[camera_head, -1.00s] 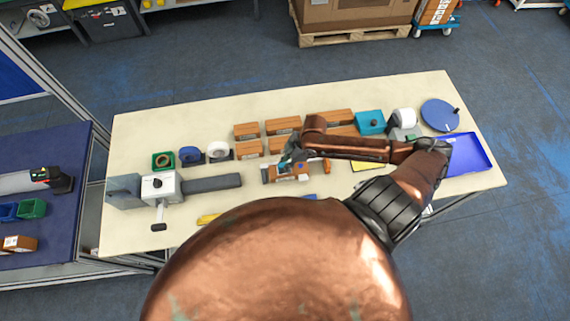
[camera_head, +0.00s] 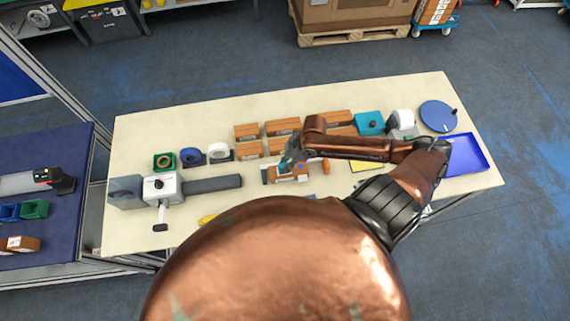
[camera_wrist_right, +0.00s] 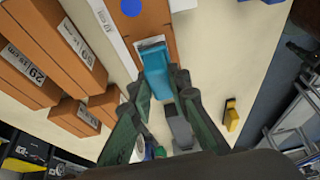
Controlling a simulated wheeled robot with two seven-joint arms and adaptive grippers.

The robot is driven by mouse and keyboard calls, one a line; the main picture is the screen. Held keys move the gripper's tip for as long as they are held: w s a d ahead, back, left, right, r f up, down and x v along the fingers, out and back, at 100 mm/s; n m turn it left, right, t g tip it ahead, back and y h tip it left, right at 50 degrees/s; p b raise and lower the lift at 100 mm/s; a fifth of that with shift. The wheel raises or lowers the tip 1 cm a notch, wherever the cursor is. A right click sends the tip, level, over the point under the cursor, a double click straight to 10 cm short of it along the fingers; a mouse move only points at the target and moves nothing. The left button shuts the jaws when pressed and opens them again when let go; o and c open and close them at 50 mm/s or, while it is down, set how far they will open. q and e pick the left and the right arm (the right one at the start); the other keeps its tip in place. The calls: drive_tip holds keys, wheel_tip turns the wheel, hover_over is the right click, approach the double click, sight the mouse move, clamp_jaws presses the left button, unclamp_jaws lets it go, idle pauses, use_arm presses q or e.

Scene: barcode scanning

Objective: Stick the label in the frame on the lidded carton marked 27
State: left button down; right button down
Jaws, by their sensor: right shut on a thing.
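My right gripper (camera_wrist_right: 160,92) is shut on a teal block-like tool (camera_wrist_right: 157,68) in the right wrist view. The tool's grey-white end is over or against a brown carton (camera_wrist_right: 150,24) bearing a blue dot; I cannot tell whether they touch. In the head view this carton (camera_head: 292,177) lies below my right gripper (camera_head: 290,158), at the table's middle. A white rail (camera_wrist_right: 108,30) runs along the carton's side. No number is readable on this carton, and the gripper and tool hide part of its top. I cannot make out the label or its frame. My left gripper is not in view.
Tape rolls (camera_head: 218,150) and a grey device (camera_head: 163,187) are at left. A blue tray (camera_head: 465,155) and round blue plate (camera_head: 438,116) are at right. Bare tabletop (camera_head: 150,130) shows at back left.

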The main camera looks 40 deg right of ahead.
sight(281, 165)
drive_tip(key=shift+w+r+p, duration=0.1)
drive_tip(key=shift+r+p, duration=1.5)
drive_tip(key=shift+r, duration=0.2)
drive_tip(key=shift+r+p, duration=0.95)
drive_tip(key=shift+r, duration=0.2)
drive_tip(key=shift+w+a, duration=0.1)
